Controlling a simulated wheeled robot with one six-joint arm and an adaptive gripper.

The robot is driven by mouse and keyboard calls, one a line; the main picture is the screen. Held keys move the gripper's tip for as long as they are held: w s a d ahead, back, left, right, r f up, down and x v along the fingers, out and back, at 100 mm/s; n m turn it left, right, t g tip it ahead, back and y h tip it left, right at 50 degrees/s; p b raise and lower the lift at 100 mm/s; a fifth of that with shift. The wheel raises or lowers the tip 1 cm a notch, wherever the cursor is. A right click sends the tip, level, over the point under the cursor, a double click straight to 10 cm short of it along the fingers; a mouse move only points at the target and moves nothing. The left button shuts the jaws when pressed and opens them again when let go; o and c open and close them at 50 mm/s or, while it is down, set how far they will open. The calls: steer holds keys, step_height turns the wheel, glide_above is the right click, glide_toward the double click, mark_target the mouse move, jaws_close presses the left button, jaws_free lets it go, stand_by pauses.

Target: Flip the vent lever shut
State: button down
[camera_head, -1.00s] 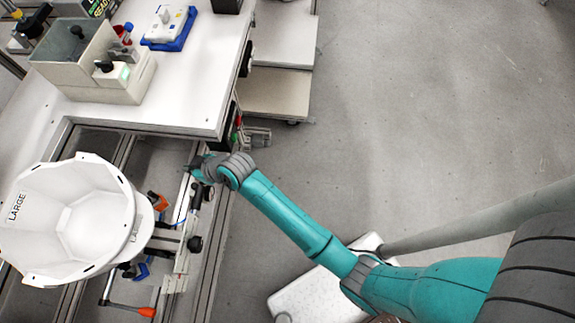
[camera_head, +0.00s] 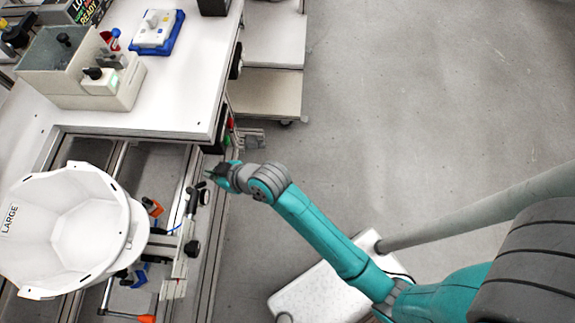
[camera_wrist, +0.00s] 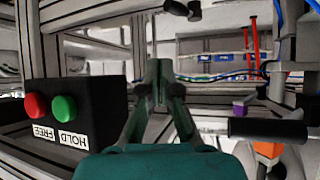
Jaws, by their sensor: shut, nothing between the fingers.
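A black handle bar (camera_wrist: 268,129) shows at the lower right of the wrist view. I cannot tell which handle is the vent lever or how it is set. My gripper (camera_head: 210,174) is shut and empty, above the rail at the right of the shell. Its fingers (camera_wrist: 158,78) meet in the wrist view, apart from the black handle bar.
A black box (camera_wrist: 85,105) with red and green buttons, marked HOLD and FREE, is left of my fingers. Orange (camera_head: 152,207) and blue (camera_head: 137,276) parts lie by the shell. The white bench (camera_head: 180,100) holds a grey bin. Open floor lies to the right.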

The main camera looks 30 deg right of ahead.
steer(key=s+d+m+t+h, duration=0.3)
steer(key=s+d, duration=1)
steer(key=s, duration=0.5)
steer(key=shift+f+m+h, duration=0.3)
steer(key=shift+f+m, duration=0.1)
steer(key=shift+m, duration=0.3)
steer(key=shift+s+d, duration=0.1)
steer(key=shift+s, duration=0.05)
